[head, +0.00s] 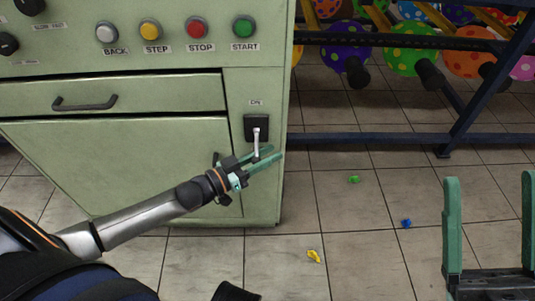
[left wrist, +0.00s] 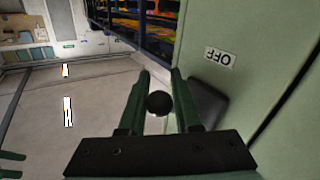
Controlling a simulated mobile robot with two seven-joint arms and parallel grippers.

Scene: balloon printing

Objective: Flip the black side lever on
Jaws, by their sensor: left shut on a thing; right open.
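The side lever is on the right part of the green machine's front in the head view. Its black mount (head: 256,124) sits under a small label that seems to read ON. Its silver rod (head: 256,142) points down. My left gripper (head: 270,156) is at the rod's lower end. In the left wrist view its fingers (left wrist: 160,80) stand on both sides of the lever's round black knob (left wrist: 159,103), shut on it. An OFF label (left wrist: 219,57) shows beside the knob. My right gripper (head: 490,180) is open and empty at the lower right.
Above are the BACK, STEP, STOP and START buttons (head: 244,27). A drawer handle (head: 85,103) lies left of the lever. A dark rack (head: 380,139) with balloons stands to the right. Small green, blue and yellow (head: 313,256) pieces lie on the open tiled floor.

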